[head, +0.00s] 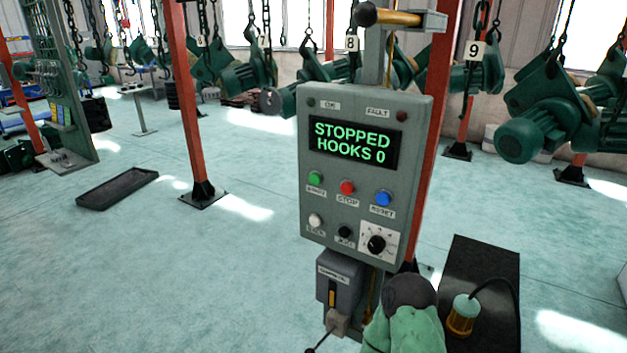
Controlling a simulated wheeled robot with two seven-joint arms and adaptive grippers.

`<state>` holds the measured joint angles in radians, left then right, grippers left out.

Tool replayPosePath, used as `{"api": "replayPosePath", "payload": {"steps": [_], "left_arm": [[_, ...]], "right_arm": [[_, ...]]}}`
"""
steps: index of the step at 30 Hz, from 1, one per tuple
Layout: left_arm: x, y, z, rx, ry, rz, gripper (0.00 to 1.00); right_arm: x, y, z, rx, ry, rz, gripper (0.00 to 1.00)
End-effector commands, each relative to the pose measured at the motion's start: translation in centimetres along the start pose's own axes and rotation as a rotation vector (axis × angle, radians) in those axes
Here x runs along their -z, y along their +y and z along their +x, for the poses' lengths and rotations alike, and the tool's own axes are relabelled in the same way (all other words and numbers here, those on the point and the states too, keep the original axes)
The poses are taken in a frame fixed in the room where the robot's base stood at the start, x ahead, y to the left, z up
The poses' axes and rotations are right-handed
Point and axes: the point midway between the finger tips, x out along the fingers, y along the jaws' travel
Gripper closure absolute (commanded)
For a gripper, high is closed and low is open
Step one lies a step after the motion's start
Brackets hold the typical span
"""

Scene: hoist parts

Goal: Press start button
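A grey control panel (366,170) stands upright on a post at the centre right. Its dark screen (352,143) reads "STOPPED HOOKS 0" in green letters. Below the screen sit a green button (316,178) at the left, a red button (347,187) labelled STOP, and a blue button (383,198) labelled RESET. The label under the green button is too small to read surely. A white button (316,220), a black button (344,231) and a black dial (376,244) form the lower row.
A grey switch box (338,279) hangs below the panel. A green, dark-topped object (405,318) and a lamp (463,315) are near the lower right. Red posts (186,100) and hanging green hoists (540,110) stand behind. The floor left of the panel is mostly clear.

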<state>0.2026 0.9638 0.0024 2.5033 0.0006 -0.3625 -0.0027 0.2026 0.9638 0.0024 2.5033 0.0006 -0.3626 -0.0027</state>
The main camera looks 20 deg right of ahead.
Motion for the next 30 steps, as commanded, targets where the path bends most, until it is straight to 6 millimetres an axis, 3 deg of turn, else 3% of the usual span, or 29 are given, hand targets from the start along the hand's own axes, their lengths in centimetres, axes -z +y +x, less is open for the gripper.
{"api": "replayPosePath", "payload": {"steps": [5, 9, 12, 30], "left_arm": [[0.00, 0.00, 0.00, 0.000, 0.000, 0.000, 0.60], [0.00, 0.00, 0.00, 0.000, 0.000, 0.000, 0.60], [0.00, 0.00, 0.00, 0.000, 0.000, 0.000, 0.60], [0.00, 0.00, 0.00, 0.000, 0.000, 0.000, 0.60]], "right_arm": [[0.00, 0.00, 0.00, 0.000, 0.000, 0.000, 0.37], [-0.01, 0.00, 0.00, 0.000, 0.000, 0.000, 0.77], [0.00, 0.00, 0.00, 0.000, 0.000, 0.000, 1.00], [0.00, 0.00, 0.00, 0.000, 0.000, 0.000, 1.00]]}}
